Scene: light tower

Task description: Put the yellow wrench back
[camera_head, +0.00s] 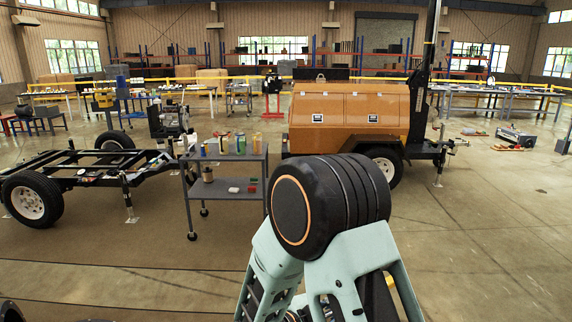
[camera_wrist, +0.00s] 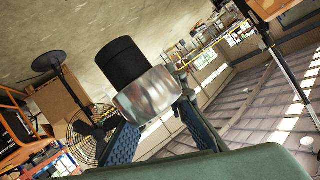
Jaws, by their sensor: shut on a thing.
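In the wrist view my gripper (camera_wrist: 158,128) has its two dark ribbed fingers closed on a black-capped cylinder (camera_wrist: 145,92) with a clear or silvery lower body. The cylinder is tilted and held between the fingertips. Nothing that I can recognise as a yellow wrench shows in either view. In the head view my arm fills the lower middle, and my gripper cannot be made out there.
A grey cart (camera_head: 228,187) with several cans and small items stands ahead, left of my arm. A bare trailer chassis (camera_head: 85,165) is at left. An orange light-tower trailer (camera_head: 345,115) stands behind. Floor at right is mostly clear. The wrist view shows a fan (camera_wrist: 92,140).

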